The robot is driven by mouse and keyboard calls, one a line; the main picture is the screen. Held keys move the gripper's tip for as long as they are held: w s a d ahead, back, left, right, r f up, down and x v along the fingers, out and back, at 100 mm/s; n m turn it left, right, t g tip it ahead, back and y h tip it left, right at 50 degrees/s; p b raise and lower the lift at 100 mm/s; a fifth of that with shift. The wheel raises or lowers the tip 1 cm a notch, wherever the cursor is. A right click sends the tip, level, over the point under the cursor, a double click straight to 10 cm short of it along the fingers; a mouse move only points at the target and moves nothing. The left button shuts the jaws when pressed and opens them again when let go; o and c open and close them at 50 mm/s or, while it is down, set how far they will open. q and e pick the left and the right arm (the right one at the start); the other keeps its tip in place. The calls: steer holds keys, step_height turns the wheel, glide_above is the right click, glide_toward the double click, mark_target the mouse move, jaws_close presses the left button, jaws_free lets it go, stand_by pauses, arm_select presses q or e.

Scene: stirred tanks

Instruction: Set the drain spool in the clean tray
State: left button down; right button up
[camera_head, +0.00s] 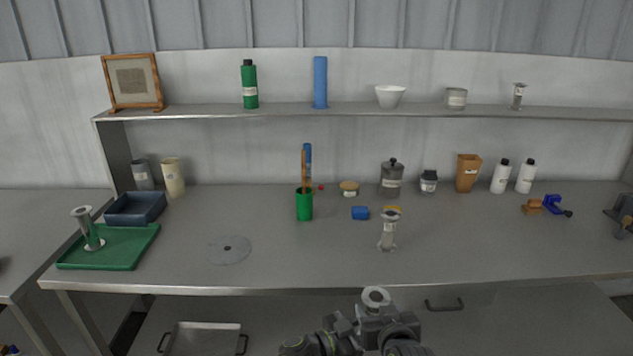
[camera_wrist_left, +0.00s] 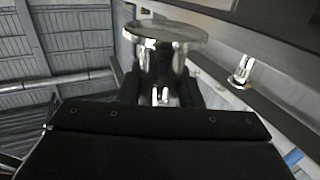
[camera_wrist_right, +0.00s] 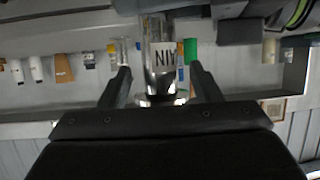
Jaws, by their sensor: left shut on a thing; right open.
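A metal spool (camera_head: 376,298) with a round flange is held up in front of the table at the bottom of the head view. Its flange (camera_wrist_left: 165,34) fills the top of the left wrist view, where my left gripper (camera_wrist_left: 160,90) is shut on it. In the right wrist view the spool (camera_wrist_right: 162,58) shows an upside-down label, partly readable as "AIN". My right gripper (camera_wrist_right: 160,88) is open, with a finger on each side of the spool; I cannot tell whether they touch it. A green tray (camera_head: 130,257) lies at the table's left, with another spool (camera_head: 91,232) upright on it.
A dark blue bin (camera_head: 136,208) stands behind the green tray. A third spool (camera_head: 388,233) stands mid-table, near a green cup (camera_head: 304,205) and a blue block (camera_head: 360,213). A grey disc (camera_head: 230,250) lies flat. A metal tray (camera_head: 204,338) is below the table. The front right tabletop is clear.

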steer(key=w, duration=0.2)
steer(key=shift+w+a+f, duration=0.3)
steer(key=shift+a, duration=0.1)
arm_select(q)
steer(key=shift+a, duration=0.25)
arm_select(e)
steer(key=shift+w+f, duration=0.1)
steer(key=shift+w, duration=0.05)
arm_select(q)
steer(key=shift+s+a+r, duration=0.1)
steer(key=shift+s+a, duration=0.25)
steer(key=shift+a, duration=0.25)
arm_select(e)
steer(key=shift+d, duration=0.1)
